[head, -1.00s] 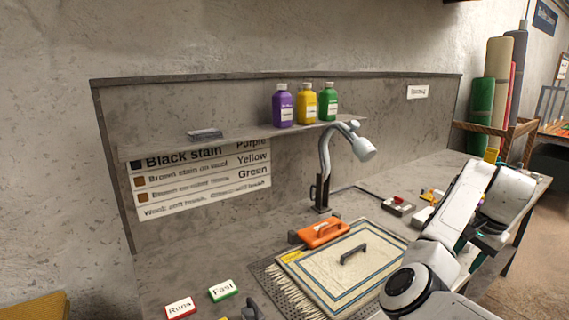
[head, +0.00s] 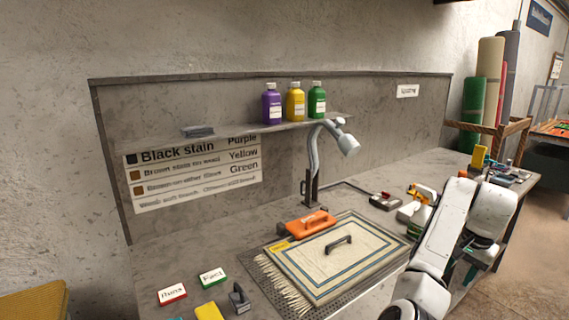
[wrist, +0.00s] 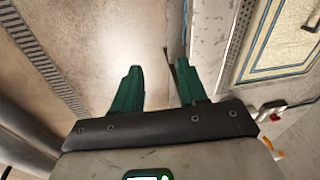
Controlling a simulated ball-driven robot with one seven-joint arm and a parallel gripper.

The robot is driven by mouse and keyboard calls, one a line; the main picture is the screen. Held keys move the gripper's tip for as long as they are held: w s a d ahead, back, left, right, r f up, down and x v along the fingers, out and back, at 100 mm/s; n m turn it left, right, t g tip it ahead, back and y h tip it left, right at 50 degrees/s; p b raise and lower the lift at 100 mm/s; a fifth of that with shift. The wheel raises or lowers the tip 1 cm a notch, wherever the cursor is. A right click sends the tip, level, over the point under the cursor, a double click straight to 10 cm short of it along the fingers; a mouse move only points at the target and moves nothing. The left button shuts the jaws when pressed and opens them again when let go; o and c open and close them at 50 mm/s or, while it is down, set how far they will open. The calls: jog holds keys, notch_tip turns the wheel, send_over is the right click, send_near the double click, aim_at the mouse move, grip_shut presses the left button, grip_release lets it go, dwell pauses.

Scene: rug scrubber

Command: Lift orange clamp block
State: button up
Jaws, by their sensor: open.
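My gripper (head: 474,254) is at the right in the head view, apart from the block and off the bench's front edge. In the wrist view, my gripper (wrist: 160,92) shows two green fingers apart with nothing between them. The rug's blue-striped corner (wrist: 280,40) shows at upper right there; the orange block is not in the wrist view.
A bent lamp (head: 320,150) stands behind the block. Purple, yellow and green bottles (head: 295,104) stand on the shelf. A dark handle (head: 338,243) sits on the rug. Small red and green cards (head: 172,294) lie at front left, and tools (head: 418,205) at right.

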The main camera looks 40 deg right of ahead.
jog(key=w+a+f+n+h, duration=0.1)
jog(key=a+f+n, duration=0.5)
jog(key=a, duration=0.5)
jog(key=w+a+f+n+h, duration=0.1)
jog(key=a+f+n, duration=0.4)
jog(key=a+f, duration=0.45)
jog(key=s+a+f+n+y, duration=0.1)
jog(key=s+a+n, duration=0.2)
jog(key=a, duration=0.7)
jog(key=s+a+f+n+y, duration=0.1)
jog(key=s+a, duration=0.4)
jog(key=a, duration=0.6)
jog(key=f+n, duration=0.1)
jog(key=n, duration=0.1)
jog(key=shift+s+a+f+n+g+y, duration=0.2)
jog(key=shift+s+a+n+g+y, duration=0.1)
jog(key=shift+y, duration=0.1)
jog(key=shift+d, duration=0.15)
